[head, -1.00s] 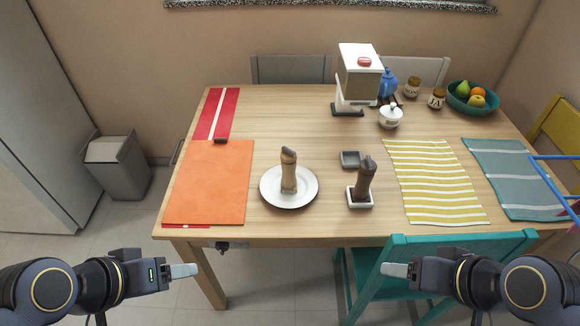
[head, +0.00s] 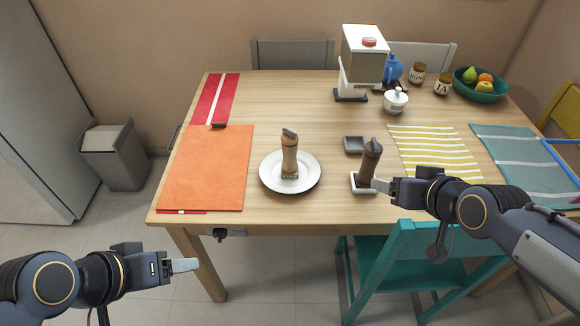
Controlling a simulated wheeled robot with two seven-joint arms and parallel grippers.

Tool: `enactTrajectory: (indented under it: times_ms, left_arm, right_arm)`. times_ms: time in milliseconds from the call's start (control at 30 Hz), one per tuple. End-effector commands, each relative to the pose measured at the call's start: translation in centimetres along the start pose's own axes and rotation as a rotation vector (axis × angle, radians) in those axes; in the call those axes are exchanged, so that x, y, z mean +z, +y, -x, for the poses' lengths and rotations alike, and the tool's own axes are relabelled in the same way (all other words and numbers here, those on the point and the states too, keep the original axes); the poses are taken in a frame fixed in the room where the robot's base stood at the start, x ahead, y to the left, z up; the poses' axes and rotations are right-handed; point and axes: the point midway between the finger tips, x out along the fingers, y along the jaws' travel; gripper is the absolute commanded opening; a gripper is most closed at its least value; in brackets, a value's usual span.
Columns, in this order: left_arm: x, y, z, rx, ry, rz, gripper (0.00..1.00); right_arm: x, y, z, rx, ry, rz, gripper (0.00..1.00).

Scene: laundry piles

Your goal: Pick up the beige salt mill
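The beige salt mill (head: 289,158) stands upright on a round white plate (head: 268,183) near the front middle of the table. A darker brown mill (head: 370,160) stands to its right in a small square white dish (head: 356,189). My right gripper (head: 381,185) is at the table's front edge, right beside the brown mill and its dish, partly covering the dish. Whether it touches them I cannot tell. My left gripper (head: 184,265) is low in front of the table, away from both mills. Both grippers show side-on, so their finger gaps are hidden.
An orange mat (head: 206,168) lies left of the plate, and a yellow striped mat (head: 434,150) lies right. A small grey dish (head: 354,145) sits behind the brown mill. A teal chair (head: 420,240) stands at the front right, below my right arm. Bare wood surrounds the plate.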

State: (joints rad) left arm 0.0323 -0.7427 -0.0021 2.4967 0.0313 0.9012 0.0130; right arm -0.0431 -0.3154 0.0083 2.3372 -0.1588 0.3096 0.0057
Motion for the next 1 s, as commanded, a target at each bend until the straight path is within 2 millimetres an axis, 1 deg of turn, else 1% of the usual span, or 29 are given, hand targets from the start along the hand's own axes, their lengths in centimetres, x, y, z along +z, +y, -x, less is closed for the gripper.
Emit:
enactTrajectory:
  times_ms: [33,67,100,133,167,200,267,300,400,500,600,767,1000]
  left_arm:
    - [1.0,-0.9,-2.0,0.0,0.0,0.0,0.65]
    - [1.3,-1.2,-2.6,0.0,0.0,0.0,0.65]
    - [1.7,-1.5,-3.3,0.0,0.0,0.0,0.65]
    - [1.9,-1.8,-3.8,0.0,0.0,0.0,0.65]
    - [2.2,-2.0,-4.4,0.0,0.0,0.0,0.65]
    - [2.5,-2.3,-5.0,0.0,0.0,0.0,0.65]
    - [3.0,-2.7,-5.9,0.0,0.0,0.0,0.65]
    - [3.2,-3.0,-6.5,0.0,0.0,0.0,0.65]
    - [3.7,-3.4,-7.4,0.0,0.0,0.0,0.65]
    - [4.0,-3.6,-7.9,0.0,0.0,0.0,0.65]
    - [4.0,-3.7,-8.1,0.0,0.0,0.0,0.65]
    - [4.0,-3.6,-7.9,0.0,0.0,0.0,0.65]
    - [3.8,-3.5,-7.6,0.0,0.001,0.0,0.65]
  right_arm:
    - [-0.3,-0.3,-4.0,-0.019,0.055,0.058,0.68]
    - [-1.3,-0.8,-5.7,-0.032,0.101,0.09,0.68]
    - [-2.3,-1.6,-7.8,-0.054,0.16,0.134,0.68]
    - [-3.0,-2.3,-9.4,-0.073,0.203,0.164,0.68]
    - [-3.5,-3.1,-11.0,-0.095,0.248,0.194,0.68]
    - [-4.2,-4.3,-13.0,-0.128,0.307,0.231,0.68]
    - [-4.8,-6.3,-15.6,-0.181,0.389,0.276,0.68]
    - [-5.0,-7.7,-17.0,-0.218,0.44,0.301,0.68]
    - [-5.0,-10.6,-19.7,-0.302,0.543,0.343,0.68]
    - [-4.8,-12.6,-21.0,-0.362,0.613,0.363,0.68]
    - [-4.8,-13.6,-21.6,-0.392,0.649,0.371,0.68]
    - [-5.7,-14.5,-22.5,-0.4,0.659,0.373,0.68]
    - [-6.9,-15.8,-24.9,-0.398,0.655,0.372,0.68]
